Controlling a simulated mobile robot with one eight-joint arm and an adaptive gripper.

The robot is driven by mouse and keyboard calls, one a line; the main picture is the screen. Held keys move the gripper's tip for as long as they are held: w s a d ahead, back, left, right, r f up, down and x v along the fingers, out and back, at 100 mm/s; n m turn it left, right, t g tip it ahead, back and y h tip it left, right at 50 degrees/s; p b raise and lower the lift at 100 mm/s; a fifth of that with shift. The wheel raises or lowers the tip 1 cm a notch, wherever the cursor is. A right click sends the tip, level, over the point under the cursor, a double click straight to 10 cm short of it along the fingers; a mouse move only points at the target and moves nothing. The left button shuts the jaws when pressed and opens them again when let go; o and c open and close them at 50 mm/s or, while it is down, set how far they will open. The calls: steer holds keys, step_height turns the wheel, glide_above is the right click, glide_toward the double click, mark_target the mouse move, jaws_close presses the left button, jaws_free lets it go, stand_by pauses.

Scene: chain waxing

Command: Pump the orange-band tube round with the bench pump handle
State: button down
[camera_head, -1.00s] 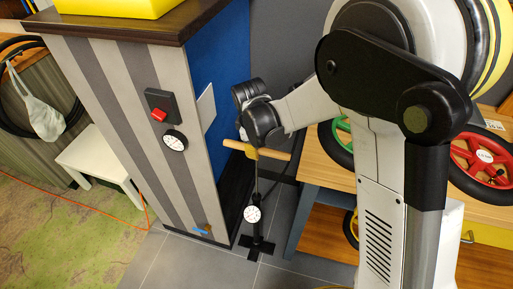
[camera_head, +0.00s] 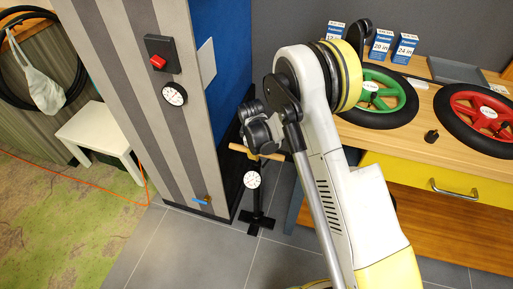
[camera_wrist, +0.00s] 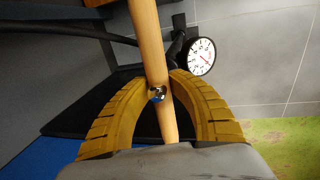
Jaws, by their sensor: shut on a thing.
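The pump's wooden crossbar handle (camera_head: 240,149) stands low above the black floor pump (camera_head: 256,210), which has a white dial gauge (camera_head: 252,180). My gripper (camera_head: 264,150) is at the handle. In the wrist view, the yellow fingers of my gripper (camera_wrist: 172,82) curve around the wooden handle (camera_wrist: 147,35) and are shut on it. The pump gauge (camera_wrist: 201,56) shows just right of the handle there. A dark hose (camera_wrist: 60,30) runs off to the left. I cannot make out an orange-band tube.
A striped cabinet (camera_head: 125,60) with a red switch (camera_head: 158,62) and a wall dial (camera_head: 173,94) stands left of the pump. A wooden bench (camera_head: 425,140) with green (camera_head: 375,98) and red wheels (camera_head: 480,112) is at right. Tiled floor in front is clear.

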steer(key=shift+f, duration=0.1)
steer(key=c, duration=1.2)
jaws_free()
steer(key=shift+s, duration=0.1)
step_height(320, 180, up, 12)
steer(key=s, duration=0.2)
steer(key=shift+a, duration=0.45)
steer(key=shift+f, duration=0.1)
